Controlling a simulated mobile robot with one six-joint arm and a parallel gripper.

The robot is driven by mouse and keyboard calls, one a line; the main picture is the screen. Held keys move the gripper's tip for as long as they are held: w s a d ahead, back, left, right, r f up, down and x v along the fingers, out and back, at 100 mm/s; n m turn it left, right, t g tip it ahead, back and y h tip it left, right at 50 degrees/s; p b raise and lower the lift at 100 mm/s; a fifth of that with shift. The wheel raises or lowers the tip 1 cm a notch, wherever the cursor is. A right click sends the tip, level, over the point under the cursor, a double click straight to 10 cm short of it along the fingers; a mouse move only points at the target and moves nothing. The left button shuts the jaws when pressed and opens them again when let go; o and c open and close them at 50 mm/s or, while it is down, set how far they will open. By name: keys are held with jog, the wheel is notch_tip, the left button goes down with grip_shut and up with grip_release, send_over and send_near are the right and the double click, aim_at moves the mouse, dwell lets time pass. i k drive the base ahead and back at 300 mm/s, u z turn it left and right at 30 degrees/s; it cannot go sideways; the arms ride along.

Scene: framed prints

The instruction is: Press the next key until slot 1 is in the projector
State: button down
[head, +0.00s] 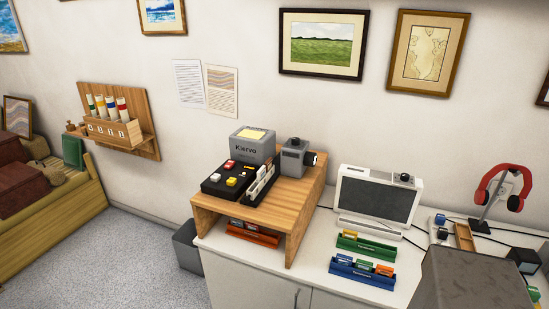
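A black key box (222,184) lies on a wooden stand (288,205). It bears a red key (229,165), a white key (231,181) and a yellow key (244,175); I cannot read any labels on them. A slide tray (261,183) with several white slides stands to its right. Behind are a grey box marked "Kiervo" (253,151) with a yellow note on top, and a small grey unit with a dark lens (294,159), which looks like part of the projector. Which slot is in the projector cannot be seen. My gripper is not in view.
An orange rack (253,235) sits under the stand. To the right are a grey-screened monitor (376,198), a green rack (366,245), a blue rack (361,272) and red headphones (505,187). A wall shelf (143,142) hangs at left. The floor at lower left is clear.

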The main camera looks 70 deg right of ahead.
aim_at(232, 181)
jog(key=u, duration=0.65)
jog(key=k, duration=0.15)
jog(key=z, duration=2.5)
jog(key=k, duration=0.9)
jog(key=u, duration=0.2)
jog(key=i, duration=0.85)
jog(key=u, duration=0.05)
